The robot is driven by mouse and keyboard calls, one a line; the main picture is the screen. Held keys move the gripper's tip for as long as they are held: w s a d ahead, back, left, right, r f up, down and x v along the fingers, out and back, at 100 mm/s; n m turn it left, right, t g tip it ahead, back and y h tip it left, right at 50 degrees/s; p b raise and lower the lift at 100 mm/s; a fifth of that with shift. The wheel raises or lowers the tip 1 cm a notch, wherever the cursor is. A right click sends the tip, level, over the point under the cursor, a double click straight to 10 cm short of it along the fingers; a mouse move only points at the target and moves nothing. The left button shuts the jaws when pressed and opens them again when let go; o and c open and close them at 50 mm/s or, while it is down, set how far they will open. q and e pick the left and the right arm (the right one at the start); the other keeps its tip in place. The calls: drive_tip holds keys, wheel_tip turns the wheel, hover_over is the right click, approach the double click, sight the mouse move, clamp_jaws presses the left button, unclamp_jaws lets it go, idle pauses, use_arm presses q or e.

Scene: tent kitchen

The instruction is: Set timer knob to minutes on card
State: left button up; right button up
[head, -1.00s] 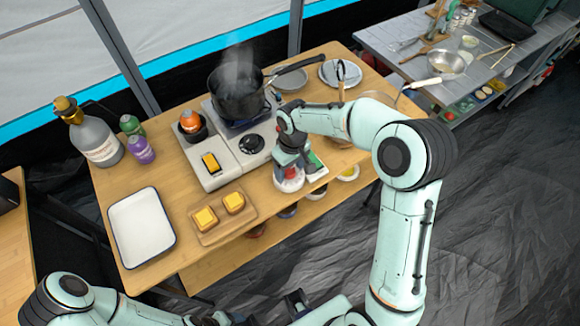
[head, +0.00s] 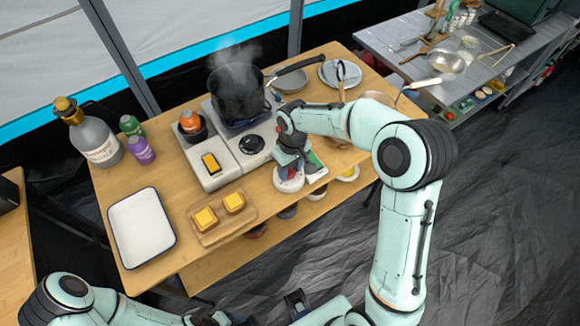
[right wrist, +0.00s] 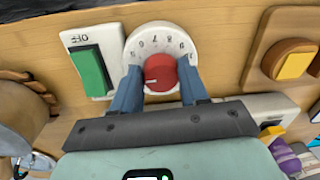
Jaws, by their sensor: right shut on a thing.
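The timer is a white round dial (right wrist: 160,37) with printed digits and a red knob (right wrist: 160,73) in its middle. In the head view, the dial (head: 287,184) is at the table's front edge, partly hidden under my right gripper (head: 290,168). In the right wrist view, my right gripper (right wrist: 160,88) has one finger on each side of the red knob and is shut on it. A pale mark on the knob points left; the digits are too small to read surely. I cannot make out a card with minutes. My left arm is at the bottom left; its fingers are unclear.
A two-plate stove (head: 214,178) carries a steaming dark pot (head: 238,98). A board (head: 222,225) with two yellow-topped pieces and a white tray (head: 141,228) are to the left.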

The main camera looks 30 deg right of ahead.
sight(292, 169)
idle(0.6)
drive_tip(key=o, duration=1.1)
drive_tip(key=shift+c, duration=0.2)
use_arm(q)
drive_tip(key=shift+w+r+p, duration=0.45)
drive_tip(key=shift+r+p, duration=0.25)
drive_tip(key=shift+r, duration=0.1)
use_arm(e)
wheel_tip(292, 169, up, 14)
drive_tip(key=shift+d+f, duration=0.25)
drive_tip(key=shift+d, duration=0.1)
drive_tip(key=shift+w, duration=0.1)
